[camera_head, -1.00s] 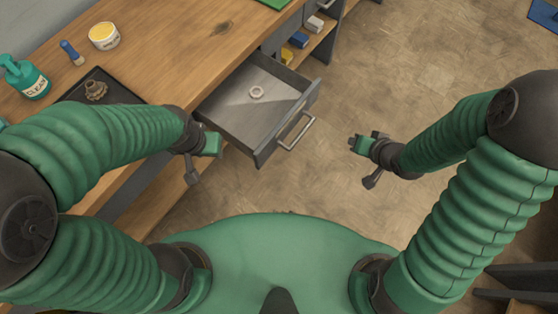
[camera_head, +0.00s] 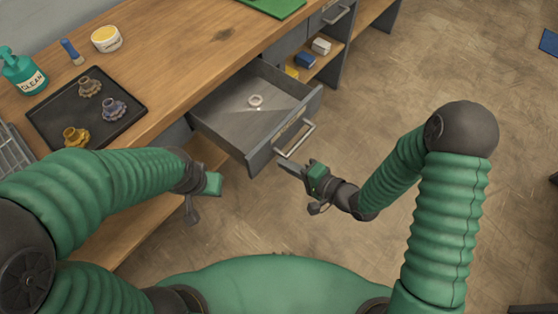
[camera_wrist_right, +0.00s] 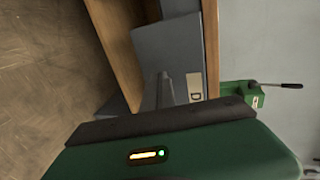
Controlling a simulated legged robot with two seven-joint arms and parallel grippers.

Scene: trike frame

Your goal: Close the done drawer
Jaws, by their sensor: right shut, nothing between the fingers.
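The drawer (camera_head: 248,118) stands pulled out from under the wooden workbench, with a pale ring (camera_head: 256,101) lying inside. Its grey front carries a bar handle (camera_head: 296,139). My right gripper (camera_head: 284,164) is shut and empty, just in front of the drawer front and below the handle; I cannot tell whether it touches. In the right wrist view a grey front panel (camera_wrist_right: 165,50) shows a label starting with D, partly hidden by my gripper's green body. My left gripper (camera_head: 212,184) hangs left of the drawer, near the bench edge; its jaw opening is unclear.
The workbench (camera_head: 190,50) holds a black tray (camera_head: 98,121) with three gear-like parts, a green bottle (camera_head: 22,72), a yellow-topped tub (camera_head: 106,38) and a blue tube. Small boxes sit on a shelf (camera_head: 315,65) right of the drawer.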

